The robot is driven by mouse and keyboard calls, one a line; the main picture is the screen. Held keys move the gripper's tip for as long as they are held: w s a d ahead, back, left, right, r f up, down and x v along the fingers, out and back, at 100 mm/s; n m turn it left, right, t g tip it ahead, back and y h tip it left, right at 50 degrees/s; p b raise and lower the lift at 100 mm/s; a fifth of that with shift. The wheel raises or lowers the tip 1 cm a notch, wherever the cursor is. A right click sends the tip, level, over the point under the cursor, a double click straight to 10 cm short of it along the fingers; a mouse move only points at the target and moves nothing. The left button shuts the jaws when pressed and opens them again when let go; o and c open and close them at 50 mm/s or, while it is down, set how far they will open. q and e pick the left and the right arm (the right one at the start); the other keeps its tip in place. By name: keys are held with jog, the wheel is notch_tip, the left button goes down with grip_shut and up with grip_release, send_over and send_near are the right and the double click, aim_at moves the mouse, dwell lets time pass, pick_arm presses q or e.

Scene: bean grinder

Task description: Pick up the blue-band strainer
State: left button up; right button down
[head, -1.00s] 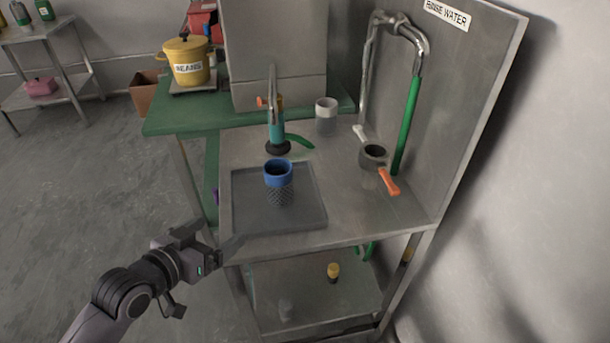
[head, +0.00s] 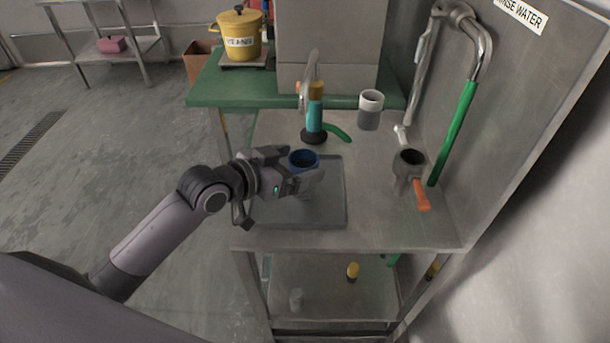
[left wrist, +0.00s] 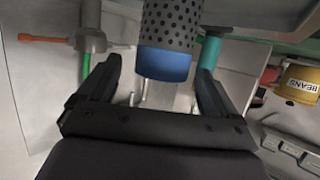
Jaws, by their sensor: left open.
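The blue-band strainer (head: 304,158) stands on the dark tray (head: 335,205) on the steel table. In the head view only its blue top shows well; my gripper hides most of its mesh body. My left gripper (head: 312,178) is at the strainer, its fingers spread on either side. In the left wrist view, which is upside down, the strainer's blue band (left wrist: 164,65) and dark perforated body sit between and beyond the open fingertips (left wrist: 160,72). I cannot tell whether the fingers touch it. My right gripper is not in view.
A teal-and-black tool with a green handle (head: 314,115) stands just behind the tray. A grey-white cup (head: 370,110) and a dark pot with an orange handle (head: 410,165) stand to the right. A green hose (head: 453,133) runs down by the back panel.

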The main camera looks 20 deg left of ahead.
aim_at(313, 157)
pick_arm(q)
jog(key=shift+x, duration=2.25)
jog(key=shift+a+r, duration=0.1)
jog(key=shift+r, duration=0.05)
jog(key=c, duration=1.1)
